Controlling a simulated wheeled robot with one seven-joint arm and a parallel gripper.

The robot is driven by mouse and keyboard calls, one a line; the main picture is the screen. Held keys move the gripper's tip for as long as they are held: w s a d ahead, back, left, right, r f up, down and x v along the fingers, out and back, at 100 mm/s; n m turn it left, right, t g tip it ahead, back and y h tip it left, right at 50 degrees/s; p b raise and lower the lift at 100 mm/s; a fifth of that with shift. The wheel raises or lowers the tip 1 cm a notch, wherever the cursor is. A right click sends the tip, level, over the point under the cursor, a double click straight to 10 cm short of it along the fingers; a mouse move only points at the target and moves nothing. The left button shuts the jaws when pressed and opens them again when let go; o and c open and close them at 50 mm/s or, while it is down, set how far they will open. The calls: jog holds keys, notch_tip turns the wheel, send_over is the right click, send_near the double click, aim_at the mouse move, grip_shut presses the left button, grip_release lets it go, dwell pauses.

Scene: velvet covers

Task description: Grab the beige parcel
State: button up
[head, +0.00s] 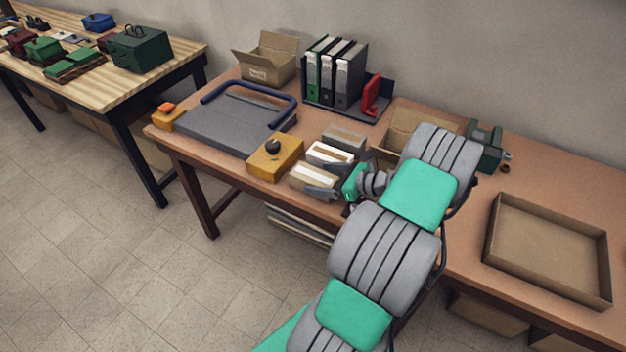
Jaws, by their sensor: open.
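The beige parcel (310,176) lies on the brown desk near its front edge, the front one of a short row of small parcels. It has a pale stripe across its top. My gripper (331,180) is open right at its right end, with grey fingers low over the desk. One finger lies along the parcel's front right side. I cannot tell whether the fingers touch it.
A white-striped parcel (328,155) and a grey parcel (345,138) sit close behind. A yellow box (275,158) with a dark knob is just left. An open carton (393,147) stands behind the arm. A shallow tray (490,250) lies right. Binders (335,75) stand at the back.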

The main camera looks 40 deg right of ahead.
aim_at(319, 177)
jog(key=x, duration=0.3)
jog(key=shift+w+f, duration=0.1)
jog(key=shift+w, duration=0.2)
grip_shut()
dwell(0.7)
